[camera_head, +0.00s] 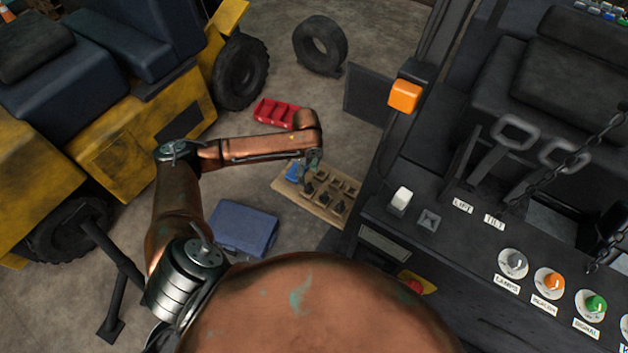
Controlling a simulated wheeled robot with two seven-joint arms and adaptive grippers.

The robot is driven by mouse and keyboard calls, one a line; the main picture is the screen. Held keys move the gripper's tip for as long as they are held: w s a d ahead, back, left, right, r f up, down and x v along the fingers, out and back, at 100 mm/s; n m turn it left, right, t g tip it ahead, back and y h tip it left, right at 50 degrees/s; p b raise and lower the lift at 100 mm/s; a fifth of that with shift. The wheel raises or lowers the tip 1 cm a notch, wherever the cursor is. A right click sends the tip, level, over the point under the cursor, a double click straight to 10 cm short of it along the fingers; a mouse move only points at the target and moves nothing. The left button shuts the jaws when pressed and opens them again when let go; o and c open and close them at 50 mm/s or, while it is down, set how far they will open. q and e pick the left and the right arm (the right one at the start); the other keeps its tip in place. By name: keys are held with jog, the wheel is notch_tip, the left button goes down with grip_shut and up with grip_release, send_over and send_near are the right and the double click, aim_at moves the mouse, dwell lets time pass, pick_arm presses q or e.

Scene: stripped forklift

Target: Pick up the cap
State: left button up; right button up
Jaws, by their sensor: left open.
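My left arm reaches in from the left and bends at the wrist. My left gripper (311,173) points down over a tan partitioned tray (283,190) on the floor. The gripper is small and partly hidden by my wrist; its jaws are open. A blue piece (293,172) lies in the tray's left end, just left of the gripper. Several dark pieces sit in the other compartments. I cannot tell which piece is the cap, or whether the gripper touches one. On the forklift panel are a white rocker (401,198) and a dark square switch (429,220). My right gripper is not in view.
A red tray (277,113) lies behind my left forearm. A blue folded item (243,228) lies left of the tan tray. The dark forklift console (470,260) rises close on the right, with an orange block (404,96). A tyre (320,45) stands behind.

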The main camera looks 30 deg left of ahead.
aim_at(309, 185)
pick_arm(q)
jog(key=shift+s+f, duration=0.1)
jog(key=shift+f, duration=0.45)
jog(key=shift+s+d+f+p, duration=0.1)
jog(key=shift+s+f+p, duration=0.15)
jog(key=shift+f, duration=0.3)
jog(key=shift+s+d+f+p, duration=0.1)
jog(key=shift+s+f+p, duration=0.15)
jog(key=shift+f, duration=0.3)
jog(key=f, duration=0.2)
jog(key=shift+w+d+f+p, duration=0.1)
jog(key=shift+w+f+p, duration=0.1)
jog(key=shift+f+p, duration=0.2)
jog(key=shift+f, duration=0.55)
jog(key=c, duration=1.1)
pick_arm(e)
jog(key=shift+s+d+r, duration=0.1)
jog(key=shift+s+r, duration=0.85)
